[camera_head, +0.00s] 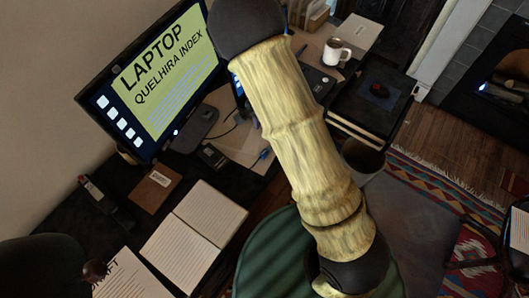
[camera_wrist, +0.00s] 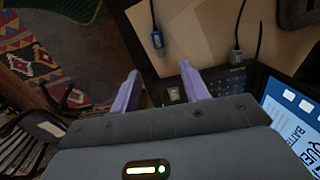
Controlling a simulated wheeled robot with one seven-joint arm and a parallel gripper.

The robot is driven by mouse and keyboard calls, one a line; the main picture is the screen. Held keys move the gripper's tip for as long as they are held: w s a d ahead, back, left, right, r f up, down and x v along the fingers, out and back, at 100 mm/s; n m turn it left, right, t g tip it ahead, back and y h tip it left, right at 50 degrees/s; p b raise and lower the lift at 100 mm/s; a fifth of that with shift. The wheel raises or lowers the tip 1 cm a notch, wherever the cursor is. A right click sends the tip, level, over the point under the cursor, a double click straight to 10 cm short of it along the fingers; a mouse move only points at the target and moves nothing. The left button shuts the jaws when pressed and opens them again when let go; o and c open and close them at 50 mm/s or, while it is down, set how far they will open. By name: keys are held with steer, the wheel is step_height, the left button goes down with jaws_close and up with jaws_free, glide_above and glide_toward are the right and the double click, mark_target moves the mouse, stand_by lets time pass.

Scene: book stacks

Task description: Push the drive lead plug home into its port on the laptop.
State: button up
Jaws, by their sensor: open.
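Part of the screen (camera_wrist: 292,110) and dark keys (camera_wrist: 236,78) show at the right of the wrist view. A blue-ended plug (camera_wrist: 157,40) on a thin dark lead lies on tan paper, a little beyond the fingertips. A small blue end (camera_head: 264,154) also shows in the head view. My gripper (camera_wrist: 159,68) has two purple fingers, apart and empty. A small metal-framed socket (camera_wrist: 175,95) shows between them; I cannot tell whether it is the laptop's port.
A second, grey connector (camera_wrist: 236,54) on a lead stands near the keys. In the head view, an open notebook (camera_head: 195,232), a brown box (camera_head: 155,187) and a white mug (camera_head: 335,51) lie about. A patterned rug (camera_head: 440,185) covers the floor.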

glide_above(266, 150)
steer(key=f, duration=0.8)
steer(key=shift+s+a, duration=0.1)
steer(key=shift+a, duration=0.2)
steer(key=shift+d+f, duration=0.1)
steer(key=shift+f, duration=0.05)
step_height(266, 150, down, 5)
steer(key=shift+d+r+p, duration=0.1)
steer(key=shift+p, duration=0.4)
jaws_close()
